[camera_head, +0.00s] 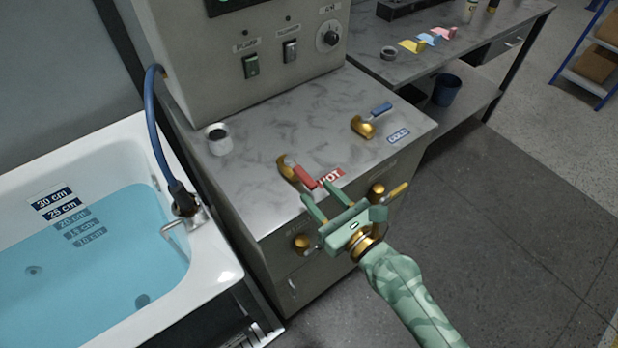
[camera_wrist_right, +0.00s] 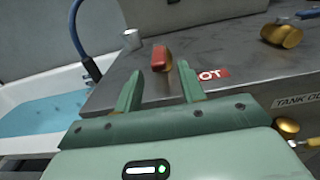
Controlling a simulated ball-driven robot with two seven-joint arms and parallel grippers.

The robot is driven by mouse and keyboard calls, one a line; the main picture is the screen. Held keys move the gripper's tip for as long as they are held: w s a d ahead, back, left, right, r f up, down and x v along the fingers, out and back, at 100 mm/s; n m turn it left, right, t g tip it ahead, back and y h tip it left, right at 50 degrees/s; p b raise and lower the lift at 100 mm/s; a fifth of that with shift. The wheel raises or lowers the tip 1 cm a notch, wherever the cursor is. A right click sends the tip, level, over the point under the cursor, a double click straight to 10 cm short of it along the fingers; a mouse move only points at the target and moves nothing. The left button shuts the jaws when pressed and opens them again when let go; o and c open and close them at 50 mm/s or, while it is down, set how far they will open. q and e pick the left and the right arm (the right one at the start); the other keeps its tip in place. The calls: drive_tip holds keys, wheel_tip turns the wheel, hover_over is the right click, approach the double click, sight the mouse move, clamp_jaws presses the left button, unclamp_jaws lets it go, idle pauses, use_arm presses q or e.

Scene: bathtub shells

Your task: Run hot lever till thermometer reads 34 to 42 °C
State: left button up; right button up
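The hot lever (camera_head: 304,177) has a red handle on a brass valve and stands on the steel cabinet top beside the red HOT label (camera_head: 330,177). Its red handle end (camera_wrist_right: 159,57) shows in the right wrist view, pointing towards the camera. My right gripper (camera_head: 322,198) is open and empty, just short of the handle. In the right wrist view the handle appears between and beyond the two spread fingers. No thermometer can be made out. My left gripper is not in view.
The cold lever (camera_head: 378,110) has a blue handle and stands farther back right. Brass taps (camera_head: 377,190) stick out of the cabinet front. A white cup (camera_head: 218,139) stands at the back left. The bathtub (camera_head: 215,262) holds blue water; a blue hose (camera_head: 150,125) runs to it.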

sight(309, 184)
drive_tip(key=x, duration=0.4)
drive_tip(key=shift+w+a, duration=0.1)
drive_tip(key=shift+w, duration=0.15)
clamp_jaws()
